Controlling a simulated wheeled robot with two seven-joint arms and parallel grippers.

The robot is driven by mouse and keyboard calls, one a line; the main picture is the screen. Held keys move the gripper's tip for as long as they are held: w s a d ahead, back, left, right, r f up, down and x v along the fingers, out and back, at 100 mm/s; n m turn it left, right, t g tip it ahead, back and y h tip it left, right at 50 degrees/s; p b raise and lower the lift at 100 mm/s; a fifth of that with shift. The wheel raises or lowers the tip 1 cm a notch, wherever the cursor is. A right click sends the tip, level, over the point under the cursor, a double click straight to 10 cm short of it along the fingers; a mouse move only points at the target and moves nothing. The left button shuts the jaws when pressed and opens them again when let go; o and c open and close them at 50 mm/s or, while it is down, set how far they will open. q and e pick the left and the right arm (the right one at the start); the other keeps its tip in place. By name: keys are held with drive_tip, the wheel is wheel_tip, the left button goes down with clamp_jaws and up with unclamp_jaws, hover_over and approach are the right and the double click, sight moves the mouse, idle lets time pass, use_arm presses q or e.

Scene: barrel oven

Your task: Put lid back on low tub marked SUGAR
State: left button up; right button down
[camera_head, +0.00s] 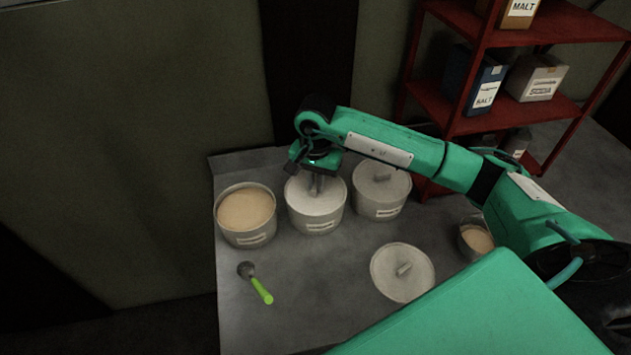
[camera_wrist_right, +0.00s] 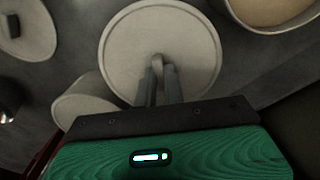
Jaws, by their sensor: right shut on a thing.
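My right gripper (camera_head: 316,186) is over the middle low tub (camera_head: 318,222). It is shut on the upright handle (camera_wrist_right: 158,62) of a round grey lid (camera_head: 330,201). This lid (camera_wrist_right: 130,55) covers the middle tub's top; I cannot tell whether it is fully seated. The left tub (camera_head: 248,238) is open and holds tan powder (camera_head: 246,209). The right tub (camera_head: 378,206) wears a lid (camera_head: 395,184). Another round lid (camera_head: 387,259) with a handle lies loose on the table. The tub labels are too small to read. My left gripper is out of view.
A scoop with a green handle (camera_head: 262,291) lies on the grey table (camera_head: 300,310) at front left. A small container (camera_head: 477,240) with tan contents stands at the right. A red shelf (camera_head: 560,110) with boxes marked MALT, SALT and SODA stands behind right.

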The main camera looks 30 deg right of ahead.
drive_tip(key=shift+b, duration=0.4)
idle(0.5)
idle(0.3)
drive_tip(key=c, duration=0.9)
unclamp_jaws()
drive_tip(key=shift+c, duration=0.2)
drive_tip(key=shift+r+p, duration=1.2)
drive_tip(key=shift+r, duration=2.3)
clamp_jaws()
